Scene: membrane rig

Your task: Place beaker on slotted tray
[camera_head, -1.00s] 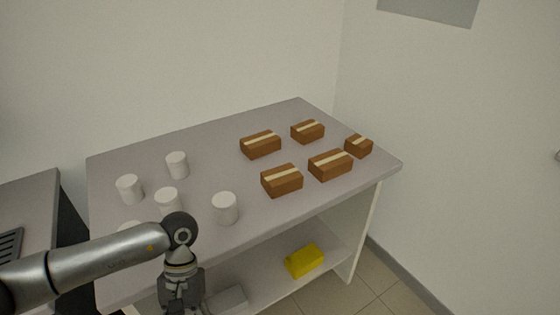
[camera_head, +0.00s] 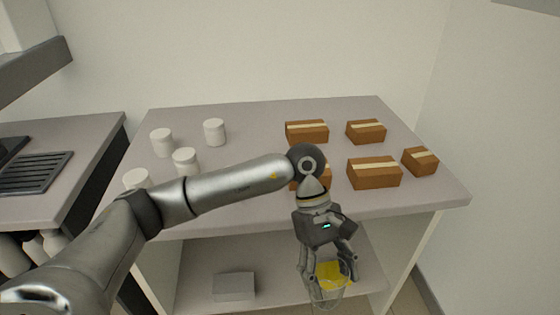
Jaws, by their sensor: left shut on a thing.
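My left gripper (camera_head: 328,268) hangs down in front of the table, its fingers shut on a clear glass beaker (camera_head: 327,295). The beaker is see-through and faint, below the tabletop level at the bottom of the view. The slotted tray (camera_head: 36,174) is dark grey with parallel slots and lies on the left counter, far to the left of the gripper. The part of the tray I see looks empty. My right gripper is not in view.
The table (camera_head: 255,125) holds several white jars (camera_head: 214,132) at left and several brown boxes (camera_head: 374,173) at right; my arm hides some. A yellow block (camera_head: 336,271) and a grey box (camera_head: 233,287) sit on the lower shelf. A gap separates table and left counter (camera_head: 92,130).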

